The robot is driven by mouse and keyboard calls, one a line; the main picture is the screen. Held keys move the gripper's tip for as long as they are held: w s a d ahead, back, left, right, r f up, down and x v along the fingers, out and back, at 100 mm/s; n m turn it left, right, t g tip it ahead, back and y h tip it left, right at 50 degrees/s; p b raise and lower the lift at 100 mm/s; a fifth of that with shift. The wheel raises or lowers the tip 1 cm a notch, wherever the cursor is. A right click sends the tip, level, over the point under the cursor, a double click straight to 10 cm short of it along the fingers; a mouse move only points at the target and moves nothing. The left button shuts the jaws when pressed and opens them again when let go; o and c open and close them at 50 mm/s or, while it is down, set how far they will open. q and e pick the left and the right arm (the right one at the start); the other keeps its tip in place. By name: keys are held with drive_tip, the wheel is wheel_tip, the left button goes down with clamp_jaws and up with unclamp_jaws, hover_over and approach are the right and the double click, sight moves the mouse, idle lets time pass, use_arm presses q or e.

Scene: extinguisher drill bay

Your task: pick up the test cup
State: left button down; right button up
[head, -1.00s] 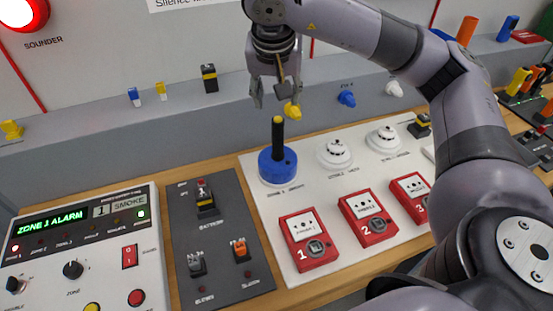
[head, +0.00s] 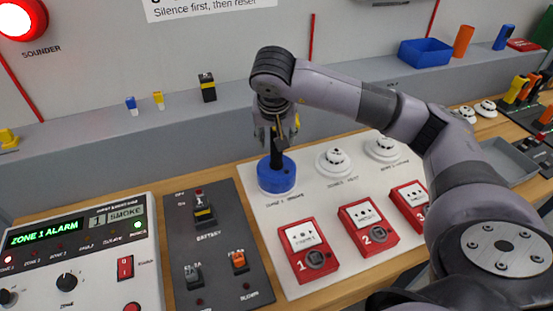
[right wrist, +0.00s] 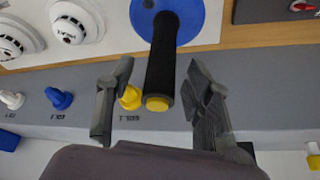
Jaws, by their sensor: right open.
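The test cup is a blue round cup (head: 277,179) with an upright black handle (head: 277,158). It stands on the white board at the first detector position. In the right wrist view the blue cup (right wrist: 192,18) is at the top, and its black handle with a yellow tip (right wrist: 158,103) points toward the camera. My right gripper (head: 276,140) is open and upright over the cup. Its fingers show on either side of the handle in the wrist view, with gaps on both sides. In the head view it hides the handle's top. My left gripper is not in view.
White detectors (head: 336,160) stand right of the cup. Red call points (head: 307,250) are in front. A dark battery switch plate (head: 213,245) and the alarm panel (head: 80,262) lie to the left. A grey ledge runs behind, with a yellow plug (right wrist: 131,98) near the gripper's line.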

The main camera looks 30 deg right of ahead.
sight(276, 156)
drive_tip(key=shift+d+f+p, duration=0.1)
drive_tip(key=shift+f+p, duration=0.2)
drive_tip(key=shift+f, duration=0.1)
drive_tip(key=p+x, duration=0.1)
drive_tip(key=x, duration=0.2)
drive_tip(key=shift+w+f, duration=0.1)
drive_tip(key=shift+f, duration=0.2)
drive_tip(key=shift+w+d+f, duration=0.1)
drive_tip(key=shift+w+f, duration=0.05)
drive_tip(key=shift+f, duration=0.2)
drive_tip(key=shift+c, duration=0.2)
clamp_jaws()
